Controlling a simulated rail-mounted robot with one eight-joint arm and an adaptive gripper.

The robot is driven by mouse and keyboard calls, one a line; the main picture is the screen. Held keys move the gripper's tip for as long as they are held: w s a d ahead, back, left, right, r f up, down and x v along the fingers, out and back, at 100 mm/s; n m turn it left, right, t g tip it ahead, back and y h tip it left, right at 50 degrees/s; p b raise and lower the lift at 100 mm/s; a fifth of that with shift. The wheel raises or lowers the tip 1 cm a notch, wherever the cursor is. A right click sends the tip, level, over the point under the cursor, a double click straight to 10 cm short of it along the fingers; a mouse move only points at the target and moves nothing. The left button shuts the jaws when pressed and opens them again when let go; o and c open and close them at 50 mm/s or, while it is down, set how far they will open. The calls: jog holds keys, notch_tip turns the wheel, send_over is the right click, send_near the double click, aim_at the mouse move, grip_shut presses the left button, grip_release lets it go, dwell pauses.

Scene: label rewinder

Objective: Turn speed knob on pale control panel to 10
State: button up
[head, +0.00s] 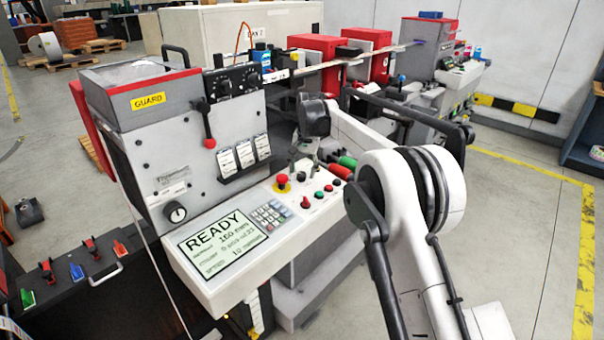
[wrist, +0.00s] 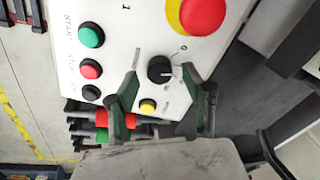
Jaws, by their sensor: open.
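The pale control panel (head: 225,283) juts from the front of the machine, with a READY screen, a keypad and buttons. In the wrist view, the speed knob (wrist: 159,69) is a small black round knob on the pale panel (wrist: 115,25). A white mark on it points right in that view. Faint scale marks surround it, and a 0 shows at its upper right. My gripper (wrist: 164,80) is open, with one green-black finger on each side of the knob, apparently apart from it.
A red emergency button (wrist: 203,14) on a yellow base is close to the knob. A yellow button (wrist: 148,106), a green button (wrist: 90,34) and a red button (wrist: 90,68) are also near. Red and green handles (head: 341,166) stick out behind the panel.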

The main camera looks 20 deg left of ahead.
notch_tip(320, 180, up, 10)
jog(key=s+d, duration=0.1)
jog(key=shift+d, duration=0.25)
jog(key=shift+r, duration=0.1)
jog(key=s+d+r+t, duration=0.1)
jog(key=s+d+r, duration=0.2)
jog(key=d+r, duration=0.9)
jog(key=s+d+r+t, duration=0.1)
jog(key=s+d+r, duration=0.1)
jog(key=s+d, duration=0.55)
jog(key=s+d+r+t, duration=0.15)
jog(key=s+d, duration=0.25)
jog(key=d, duration=0.6)
jog(key=s+d+f, duration=0.4)
jog(key=s+d, duration=0.2)
jog(key=s, duration=0.4)
jog(key=s+d+f+t+h, duration=0.1)
jog(key=s+d+f, duration=0.3)
jog(key=s+d, duration=0.3)
jog(key=s+d+f+t, duration=0.1)
jog(key=s+d+f, duration=0.4)
jog(key=s, duration=0.7)
jog(key=shift+s+d+m+h, duration=0.3)
jog(key=shift+s+d+m, duration=0.1)
jog(key=shift+d, duration=0.3)
jog(key=shift+t, duration=0.35)
